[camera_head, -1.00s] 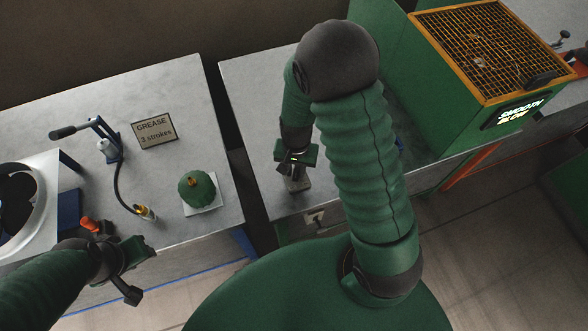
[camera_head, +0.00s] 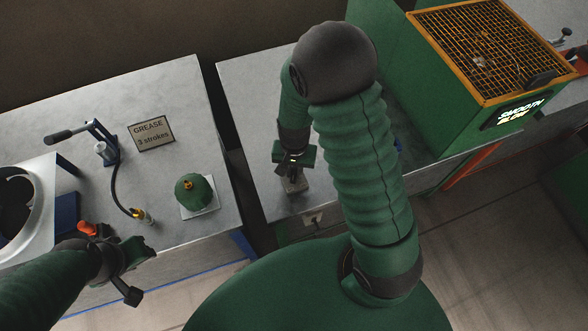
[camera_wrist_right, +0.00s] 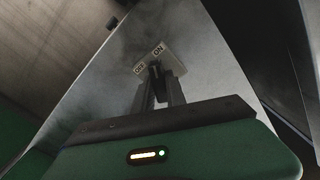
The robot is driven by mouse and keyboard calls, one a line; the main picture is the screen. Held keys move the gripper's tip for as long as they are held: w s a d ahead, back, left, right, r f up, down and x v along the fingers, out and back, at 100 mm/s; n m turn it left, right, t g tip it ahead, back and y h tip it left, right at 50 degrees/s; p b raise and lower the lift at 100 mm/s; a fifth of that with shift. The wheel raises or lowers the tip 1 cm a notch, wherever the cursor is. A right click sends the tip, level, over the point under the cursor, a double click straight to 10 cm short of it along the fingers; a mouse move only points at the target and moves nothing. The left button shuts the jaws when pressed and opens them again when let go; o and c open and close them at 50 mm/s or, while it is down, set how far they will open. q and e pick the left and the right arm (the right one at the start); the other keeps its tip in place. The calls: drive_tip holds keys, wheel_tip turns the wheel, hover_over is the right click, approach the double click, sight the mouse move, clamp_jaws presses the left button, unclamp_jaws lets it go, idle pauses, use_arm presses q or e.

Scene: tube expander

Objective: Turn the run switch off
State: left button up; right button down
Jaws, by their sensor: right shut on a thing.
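The run switch shows in the right wrist view as a pale label plate (camera_wrist_right: 173,62) on a grey metal surface. OFF is printed at its left end and ON towards its upper right. My right gripper (camera_wrist_right: 158,88) is shut on the dark switch lever (camera_wrist_right: 156,69) at the plate's lower edge. I cannot tell which way the lever points. In the head view my right gripper (camera_head: 293,172) points down over the right bench, and the switch is mostly hidden there. My left gripper (camera_head: 128,270) is at the left bench's front edge; its jaw opening is unclear.
The left bench (camera_head: 215,165) holds a GREASE sign (camera_head: 151,134), a green domed part (camera_head: 194,190), a lever pump (camera_head: 103,150) and a white machine (camera_head: 35,180). A green machine with an orange grille (camera_head: 490,50) stands at the right. A dark gap separates the benches.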

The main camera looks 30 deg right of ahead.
drive_tip(key=shift+s+a+n, duration=0.1)
drive_tip(key=shift+s+n, duration=0.1)
drive_tip(key=shift+n, duration=0.2)
drive_tip(key=n+p, duration=0.1)
drive_tip(key=n, duration=0.4)
drive_tip(key=shift+n+p, duration=0.3)
drive_tip(key=shift+p, duration=0.1)
drive_tip(key=n+p, duration=0.1)
drive_tip(key=n, duration=0.4)
drive_tip(key=shift+s+p, duration=0.1)
drive_tip(key=shift+p, duration=0.3)
drive_tip(key=shift+n, duration=0.3)
drive_tip(key=c, duration=1.7)
unclamp_jaws()
drive_tip(key=o, duration=0.3)
drive_tip(key=shift+o, duration=0.2)
